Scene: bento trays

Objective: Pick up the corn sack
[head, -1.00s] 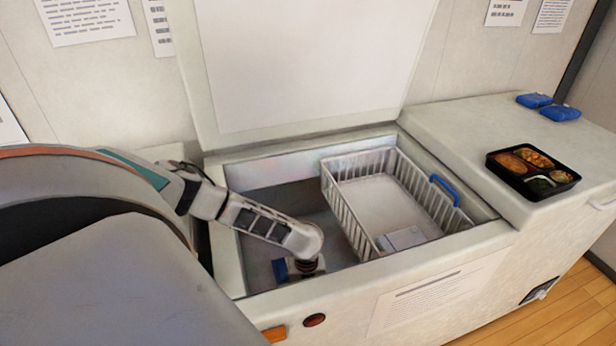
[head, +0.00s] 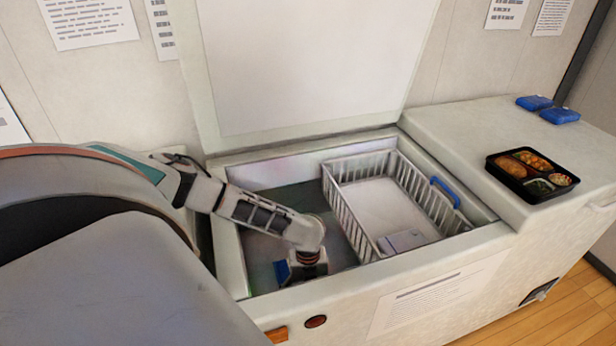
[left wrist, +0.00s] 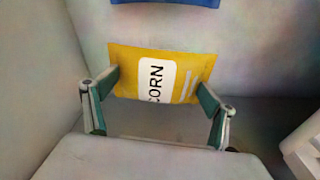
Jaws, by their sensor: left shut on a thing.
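The yellow corn sack (left wrist: 128,62), with a white label reading CORN, shows in the left wrist view. It sits between the two fingers of my left gripper (left wrist: 157,84), which is shut on it from both sides. In the head view my left gripper (head: 307,270) reaches down inside the open chest freezer (head: 345,277), near its front left part. The sack is hidden there behind the gripper and the freezer's front wall. My right gripper is not in view.
A white wire basket (head: 372,238) fills the freezer's right side. A blue item (head: 282,273) lies beside my gripper; a blue edge (left wrist: 165,2) tops the wrist view. A bento tray (head: 490,166) and blue packs (head: 560,115) stand on the right counter. The lid (head: 310,70) is raised.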

